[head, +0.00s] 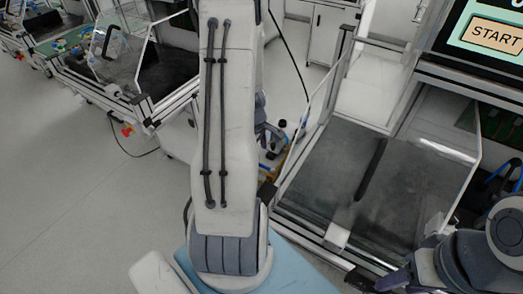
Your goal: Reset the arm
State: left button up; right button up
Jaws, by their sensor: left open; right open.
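My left arm stands large in the middle of the view, with a pale link and two dark cables. It hides much of what lies behind it. What shows of my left gripper (270,138) is a small dark part beside the link's right edge, open, with nothing seen in it. My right arm comes in at the lower right corner. My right gripper (396,280) is only partly in view near the bottom edge, open, with no object seen in it.
A test station with a dark bed (325,175) and clear panels stands at the right, under a screen showing START (494,35). Another framed station (125,65) stands at the upper left. A light blue surface (295,270) lies below. Grey floor (70,200) at left is clear.

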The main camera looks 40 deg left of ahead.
pick_arm(q)
jog(key=shift+s+r, duration=0.1)
jog(key=shift+r, duration=0.6)
pick_arm(e)
jog(key=shift+r, duration=0.4)
